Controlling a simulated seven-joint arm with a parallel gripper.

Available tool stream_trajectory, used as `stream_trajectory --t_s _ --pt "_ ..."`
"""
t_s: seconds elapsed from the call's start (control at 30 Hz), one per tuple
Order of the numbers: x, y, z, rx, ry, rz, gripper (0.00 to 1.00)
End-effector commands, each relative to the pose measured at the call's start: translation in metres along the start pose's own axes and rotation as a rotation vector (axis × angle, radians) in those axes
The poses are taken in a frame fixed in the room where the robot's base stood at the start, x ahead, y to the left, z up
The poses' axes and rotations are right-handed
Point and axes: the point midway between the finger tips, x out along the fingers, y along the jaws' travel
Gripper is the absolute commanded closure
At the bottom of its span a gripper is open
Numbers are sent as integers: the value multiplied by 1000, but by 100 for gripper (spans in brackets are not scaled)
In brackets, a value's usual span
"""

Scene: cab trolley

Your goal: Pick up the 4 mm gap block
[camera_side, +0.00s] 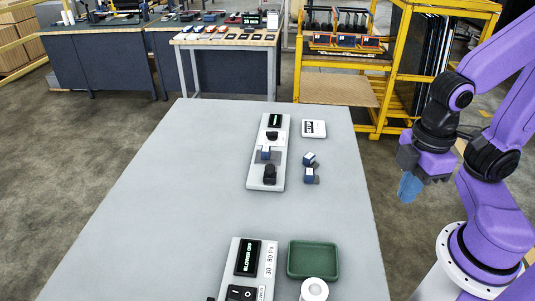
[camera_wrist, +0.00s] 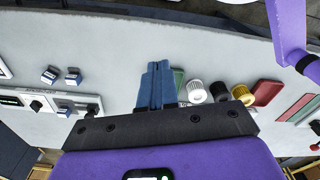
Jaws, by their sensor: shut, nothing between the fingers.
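Three small blue blocks with pale labels are in the side view. One (camera_side: 265,153) sits on the grey panel (camera_side: 255,177), and two, an upper (camera_side: 309,159) and a lower (camera_side: 310,177), stand on the table just right of it. The wrist view also shows two loose blocks (camera_wrist: 50,75) (camera_wrist: 74,76) and one at the panel (camera_wrist: 64,112). Their labels are too small to read, so I cannot tell which is the 4 mm gap block. My gripper (camera_side: 410,187) has blue fingers, shut and empty, off the table's right edge, away from the blocks. The fingers (camera_wrist: 155,85) also show in the wrist view.
The panel carries black knobs (camera_side: 270,174); a white labelled plate (camera_side: 314,128) lies beside it. A blower panel (camera_side: 233,262), green tray (camera_side: 290,262) and white roll (camera_side: 314,289) are at the front. Black (camera_wrist: 219,90) and yellow (camera_wrist: 243,95) rolls show too. The table's left is clear.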

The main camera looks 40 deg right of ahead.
Motion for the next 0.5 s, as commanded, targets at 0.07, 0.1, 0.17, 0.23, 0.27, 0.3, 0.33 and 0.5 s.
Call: stream_trajectory --t_s 0.07,0.1,0.17,0.23,0.27,0.3,0.33,0.5 --pt "0 0 0 0 0 0 100" --pt "0 0 0 0 0 0 100" --pt "0 0 0 0 0 0 100" --pt "0 0 0 0 0 0 100" --pt "0 0 0 0 0 0 100" --pt "0 0 0 0 0 0 97" --pt "0 0 0 0 0 0 87" --pt "0 0 0 0 0 0 34"
